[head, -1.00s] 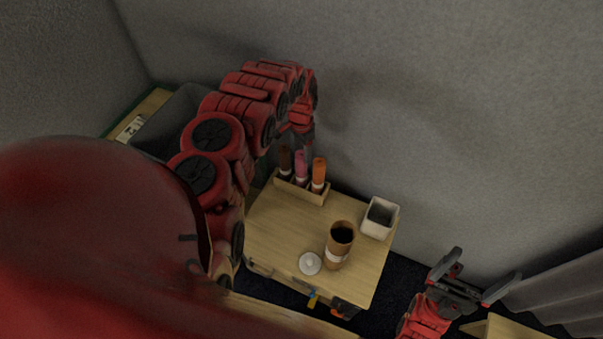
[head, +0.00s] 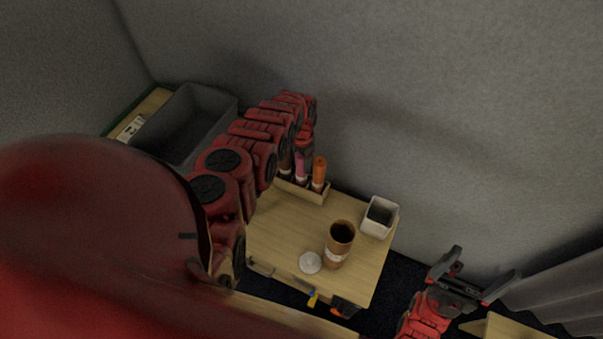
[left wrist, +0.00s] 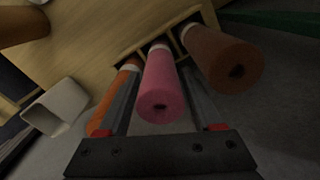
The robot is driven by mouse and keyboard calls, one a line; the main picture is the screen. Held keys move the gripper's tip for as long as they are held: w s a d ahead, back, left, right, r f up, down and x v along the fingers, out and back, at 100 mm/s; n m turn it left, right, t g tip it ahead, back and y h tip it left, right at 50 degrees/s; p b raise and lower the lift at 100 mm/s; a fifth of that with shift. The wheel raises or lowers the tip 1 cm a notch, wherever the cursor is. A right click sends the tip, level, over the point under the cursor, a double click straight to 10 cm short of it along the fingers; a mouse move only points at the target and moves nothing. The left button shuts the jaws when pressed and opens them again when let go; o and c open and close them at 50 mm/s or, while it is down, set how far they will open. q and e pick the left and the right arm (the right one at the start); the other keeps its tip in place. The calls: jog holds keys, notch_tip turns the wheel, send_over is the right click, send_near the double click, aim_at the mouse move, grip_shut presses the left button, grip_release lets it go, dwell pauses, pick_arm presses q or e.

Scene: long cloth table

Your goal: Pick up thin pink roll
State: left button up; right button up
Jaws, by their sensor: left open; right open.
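The pink roll (head: 301,170) stands upright in a small wooden holder (head: 312,195), between a brown roll (head: 285,165) and an orange roll (head: 319,173). In the left wrist view the pink roll (left wrist: 161,90) points its end toward the camera. My left gripper (head: 302,155) is open above the holder. In the left wrist view its two fingers (left wrist: 162,80) lie on either side of the pink roll, with the orange roll (left wrist: 118,92) to the left and the brown roll (left wrist: 222,60) to the right. My right gripper (head: 472,283) is open and empty, away at the lower right.
The wooden desk (head: 285,230) carries a brown cup (head: 338,245), a white round lid (head: 310,263) and a white square pot (head: 379,218). A grey bin (head: 195,120) stands at the left. A grey wall (head: 420,120) rises close behind the holder.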

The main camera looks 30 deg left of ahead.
pick_arm(q)
grip_shut()
jog(key=shift+r, duration=0.1)
dwell(0.5)
